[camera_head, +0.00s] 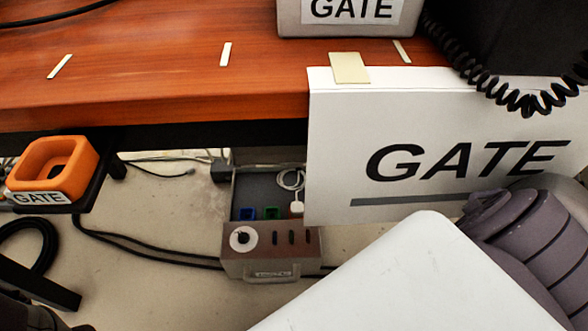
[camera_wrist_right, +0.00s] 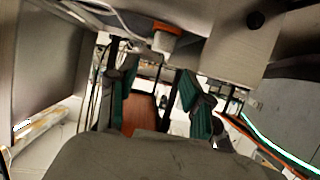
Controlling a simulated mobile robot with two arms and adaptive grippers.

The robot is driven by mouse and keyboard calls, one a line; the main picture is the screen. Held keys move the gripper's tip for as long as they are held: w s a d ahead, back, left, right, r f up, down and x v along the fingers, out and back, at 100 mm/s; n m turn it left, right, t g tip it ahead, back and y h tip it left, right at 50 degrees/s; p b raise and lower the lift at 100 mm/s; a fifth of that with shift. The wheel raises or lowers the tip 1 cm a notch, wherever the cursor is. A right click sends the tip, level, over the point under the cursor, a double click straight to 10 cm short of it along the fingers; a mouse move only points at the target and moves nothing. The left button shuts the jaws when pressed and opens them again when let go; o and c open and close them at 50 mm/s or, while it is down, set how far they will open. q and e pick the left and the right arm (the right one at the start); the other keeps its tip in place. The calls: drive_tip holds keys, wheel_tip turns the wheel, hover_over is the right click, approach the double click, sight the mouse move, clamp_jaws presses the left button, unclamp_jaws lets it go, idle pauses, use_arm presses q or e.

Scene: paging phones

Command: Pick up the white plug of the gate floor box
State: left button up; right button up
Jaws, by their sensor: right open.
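The floor box (camera_head: 270,255) sits on the floor under the desk, with a round white dial and a handle on its front. Blue, green and orange-red sockets show in its open top. The white plug (camera_head: 296,207) is at the orange-red socket on the right, with a white cord coiled behind it. In the right wrist view the white plug (camera_wrist_right: 163,41) shows beside an orange part, beyond the fingertips. My right gripper (camera_wrist_right: 156,85) is open, its green-padded fingers apart with nothing between them. It is hidden in the head view. My left gripper is not clearly seen.
A hanging GATE sign (camera_head: 430,150) covers the space right of the box. The wooden desk (camera_head: 150,70) overhangs it. An orange holder (camera_head: 52,168) marked GATE is at the left edge. Black cables (camera_head: 150,248) run along the floor left of the box.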

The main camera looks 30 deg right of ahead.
sight(297, 207)
drive_tip(key=b+x, duration=0.2)
drive_tip(key=x, duration=0.1)
drive_tip(key=b+x, duration=0.2)
drive_tip(key=x, duration=0.1)
drive_tip(key=b+x, duration=0.2)
drive_tip(key=x, duration=0.2)
drive_tip(key=shift+s+a+f, duration=0.1)
drive_tip(key=shift+s+f, duration=0.05)
drive_tip(key=shift+f, duration=0.15)
drive_tip(key=shift+w+a+b, duration=0.25)
drive_tip(key=shift+a+b, duration=0.1)
drive_tip(key=shift+b, duration=0.05)
drive_tip(key=shift+r, duration=0.1)
drive_tip(key=c, duration=0.9)
